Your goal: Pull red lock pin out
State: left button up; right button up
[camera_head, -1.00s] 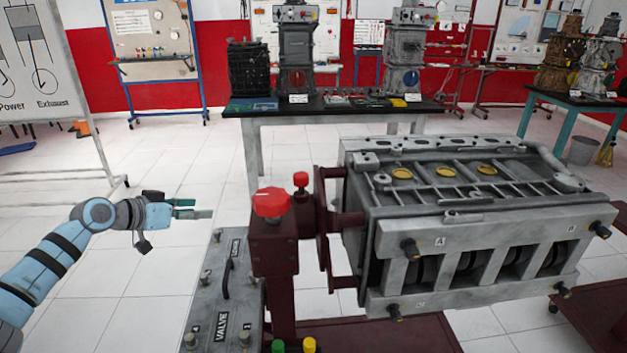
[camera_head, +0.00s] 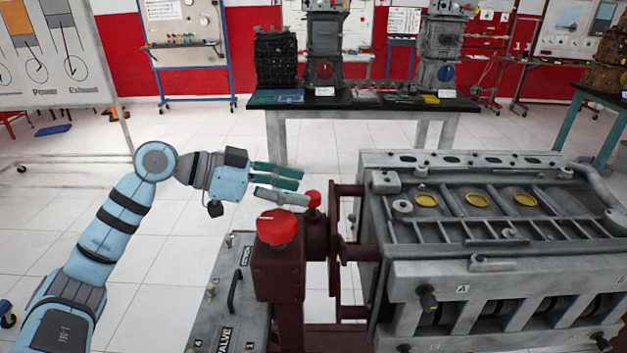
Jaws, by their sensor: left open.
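The red lock pin (camera_head: 313,199) is a small red knob on top of the dark red stand, just behind and right of a larger red knob (camera_head: 277,228). My left gripper (camera_head: 303,188) comes in from the left with its fingers open. Its fingertips are close to the lock pin, and the nearer finger overlaps the pin's left edge in the picture. I cannot tell whether they touch. The pin stands upright in its post. My right gripper is not in view.
The grey engine block (camera_head: 490,230) is mounted right of the dark red stand (camera_head: 278,275). A grey valve panel (camera_head: 222,300) lies left of the stand. A black-topped table (camera_head: 360,108) with engine models stands behind. The tiled floor at left is open.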

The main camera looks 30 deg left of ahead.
aim_at(311, 193)
pick_arm(q)
jog(key=shift+x, duration=2.25)
jog(key=shift+s, duration=0.1)
grip_shut()
